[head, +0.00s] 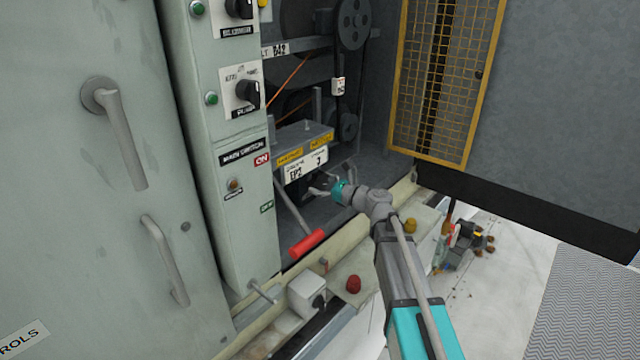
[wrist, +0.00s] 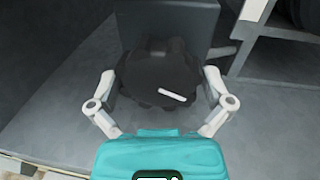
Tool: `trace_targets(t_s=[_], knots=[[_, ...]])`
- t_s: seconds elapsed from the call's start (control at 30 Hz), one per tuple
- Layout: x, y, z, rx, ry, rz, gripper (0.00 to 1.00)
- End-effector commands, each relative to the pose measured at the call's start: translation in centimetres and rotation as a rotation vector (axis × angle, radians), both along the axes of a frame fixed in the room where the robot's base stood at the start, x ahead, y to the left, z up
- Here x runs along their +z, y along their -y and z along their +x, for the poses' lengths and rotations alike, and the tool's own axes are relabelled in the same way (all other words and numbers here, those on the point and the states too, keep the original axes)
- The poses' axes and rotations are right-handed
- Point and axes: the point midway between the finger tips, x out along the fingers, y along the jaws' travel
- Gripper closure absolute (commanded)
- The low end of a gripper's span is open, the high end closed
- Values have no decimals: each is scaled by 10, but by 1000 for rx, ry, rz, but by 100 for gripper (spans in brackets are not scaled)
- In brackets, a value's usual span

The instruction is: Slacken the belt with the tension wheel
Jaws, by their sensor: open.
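The tension wheel (wrist: 150,72) is a dark, lobed knob with a white mark on its face, in front of a dark block in the wrist view. My gripper (wrist: 160,84) is open, with one finger on each side of the wheel. I cannot tell whether the fingers touch it. In the head view my gripper (head: 325,189) is low inside the open cabinet, below the yellow-labelled bracket, and the wheel is mostly hidden there. A large dark pulley (head: 353,22) is at the top, with a smaller pulley (head: 348,125) below it. The belt is hard to make out.
A red-gripped lever (head: 307,244) slants out left of my gripper. A yellow mesh guard (head: 447,75) stands open at the right. A switch column (head: 228,150) borders the opening at the left. A red knob (head: 353,284) and a yellow knob (head: 411,226) sit near the sill.

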Motion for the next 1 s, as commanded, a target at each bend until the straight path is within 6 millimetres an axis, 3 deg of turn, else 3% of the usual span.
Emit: trace_targets(t_s=[0.13,0.47,1.0], knots=[[0,0,0,0,0,0,0],[0,0,0,0,0,0,61],[1,0,0,0,95,-71,61]])
